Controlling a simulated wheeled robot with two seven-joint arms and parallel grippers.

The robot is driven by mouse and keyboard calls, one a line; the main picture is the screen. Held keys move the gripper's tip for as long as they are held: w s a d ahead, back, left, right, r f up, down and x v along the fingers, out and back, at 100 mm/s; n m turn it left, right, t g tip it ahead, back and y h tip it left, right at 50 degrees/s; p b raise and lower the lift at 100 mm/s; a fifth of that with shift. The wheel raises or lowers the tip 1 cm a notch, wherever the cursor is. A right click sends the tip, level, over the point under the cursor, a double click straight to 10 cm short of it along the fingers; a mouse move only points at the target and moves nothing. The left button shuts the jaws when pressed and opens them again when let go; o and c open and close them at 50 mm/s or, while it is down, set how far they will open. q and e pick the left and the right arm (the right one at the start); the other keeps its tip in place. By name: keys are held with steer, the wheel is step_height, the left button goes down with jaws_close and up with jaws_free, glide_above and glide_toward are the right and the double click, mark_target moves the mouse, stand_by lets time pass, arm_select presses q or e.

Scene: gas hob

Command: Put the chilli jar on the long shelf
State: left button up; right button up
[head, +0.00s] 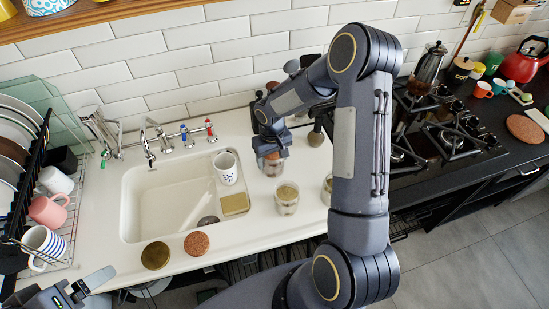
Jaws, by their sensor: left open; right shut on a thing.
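A further jar (327,188) is partly hidden by my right arm. A long wooden shelf (110,14) runs along the wall at the top left. My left gripper (84,287) is open and empty at the lower left.
The white sink (128,210) holds a patterned cup (226,167) and a sponge (235,204). A dish rack (62,225) with plates and mugs stands at the left. The gas hob (440,135) is at the right. Bowls stand on the shelf's left part.

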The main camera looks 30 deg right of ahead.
steer(key=shift+f, duration=0.25)
steer(key=shift+f+b, duration=0.35)
steer(key=o, duration=1.2)
steer(key=shift+r, duration=0.1)
